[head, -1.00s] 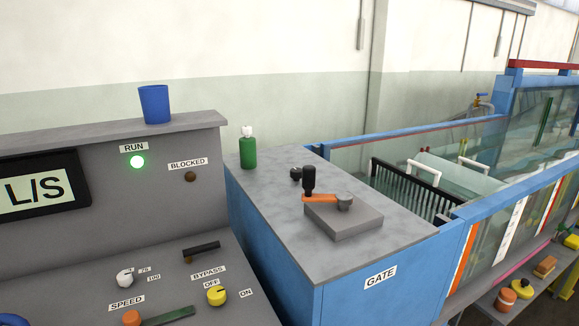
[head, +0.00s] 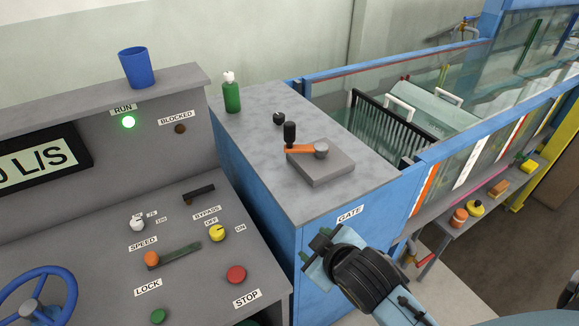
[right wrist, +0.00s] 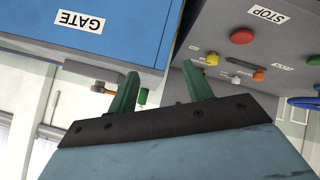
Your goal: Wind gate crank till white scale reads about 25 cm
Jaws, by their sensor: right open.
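The gate crank (head: 300,149) has an orange arm and a black upright knob, mounted on a grey block (head: 327,170) on the GATE cabinet (head: 350,255). Its arm points left from the hub. My right gripper (head: 314,247) is open and empty in front of the cabinet, below and apart from the crank. Its green fingers (right wrist: 160,88) show spread in the right wrist view, where the cabinet appears upside down. A white strip, likely the scale (head: 477,162), is on the flume glass; its reading is too small to tell. My left gripper is out of view.
A control desk with a red STOP button (head: 236,274), yellow bypass knob (head: 217,232) and blue handwheel (head: 36,300) stands left. A shelf (head: 455,230) juts out at right.

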